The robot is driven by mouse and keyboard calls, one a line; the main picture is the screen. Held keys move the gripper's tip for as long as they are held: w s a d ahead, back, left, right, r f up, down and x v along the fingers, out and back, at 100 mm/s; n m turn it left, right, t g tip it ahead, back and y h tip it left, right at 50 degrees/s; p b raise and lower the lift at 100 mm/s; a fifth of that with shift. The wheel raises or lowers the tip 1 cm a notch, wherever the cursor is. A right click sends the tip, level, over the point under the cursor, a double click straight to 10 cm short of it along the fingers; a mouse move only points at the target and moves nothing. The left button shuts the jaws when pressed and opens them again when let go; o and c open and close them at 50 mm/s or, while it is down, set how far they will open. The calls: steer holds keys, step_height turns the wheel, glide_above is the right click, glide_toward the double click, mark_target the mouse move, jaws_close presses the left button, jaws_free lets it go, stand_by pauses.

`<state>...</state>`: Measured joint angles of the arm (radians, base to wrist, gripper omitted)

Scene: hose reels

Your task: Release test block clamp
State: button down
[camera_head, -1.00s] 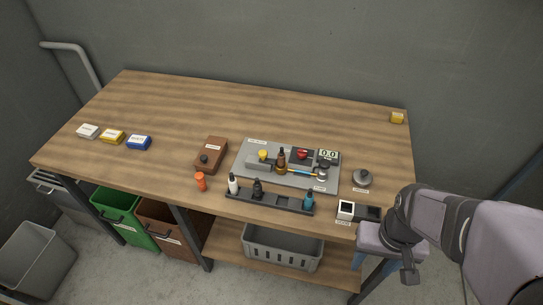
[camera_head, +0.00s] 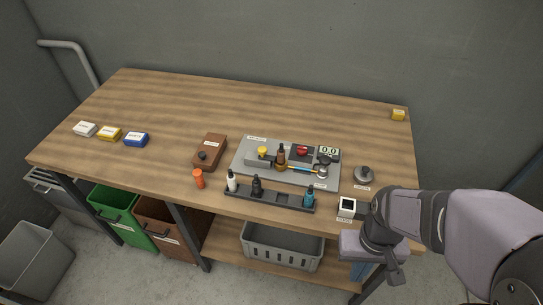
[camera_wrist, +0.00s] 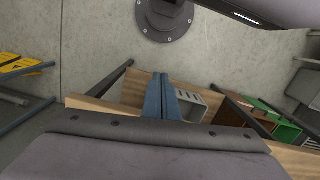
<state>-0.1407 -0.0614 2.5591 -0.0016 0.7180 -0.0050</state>
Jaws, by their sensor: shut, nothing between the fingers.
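A grey plate (camera_head: 245,174) lies on the bench and carries a small test rig. On it are a grey block with a yellow knob (camera_head: 262,152), a dark block with a red knob (camera_head: 301,150), a display reading 0.0 (camera_head: 328,152) and a short blue-and-yellow hose piece (camera_head: 303,169). I cannot tell which part is the test block clamp; the labels are too small to read. My gripper (camera_head: 361,272) is at the bench's front right edge, well away from the plate. In the wrist view its blue fingers (camera_wrist: 161,80) are together and empty.
A brown bottle (camera_head: 281,158) stands at the plate. A dark rack (camera_head: 268,202) with bottles lies in front of it. A brown box (camera_head: 210,151) is to the left and a round grey object (camera_head: 364,174) to the right.

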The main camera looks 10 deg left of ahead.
steer(key=w+a+f+n+t+y+b, duration=0.1)
steer(key=w+a+f+b, duration=0.15)
steer(key=w+a, duration=0.4)
steer(key=w+a+f+n+b, duration=0.1)
steer(key=w+a+f+b, duration=0.1)
steer(key=w+a+f, duration=0.35)
steer(key=w+a+r+m+t+y, duration=0.1)
steer(key=w+a+r+m+t, duration=0.1)
steer(key=w+a+r, duration=0.4)
steer(key=w+a+r+m+t+y, duration=0.2)
steer(key=w+a+r, duration=0.4)
steer(key=w, duration=0.4)
steer(key=shift+w+a+r+m+t+y, duration=0.3)
steer(key=shift+w+r+m+t, duration=0.1)
steer(key=shift+r+m+t, duration=0.4)
steer(key=shift+f, duration=0.15)
steer(key=shift+p+x, duration=1.2)
steer(key=shift+x, duration=3.7)
steer(key=shift+w, duration=0.1)
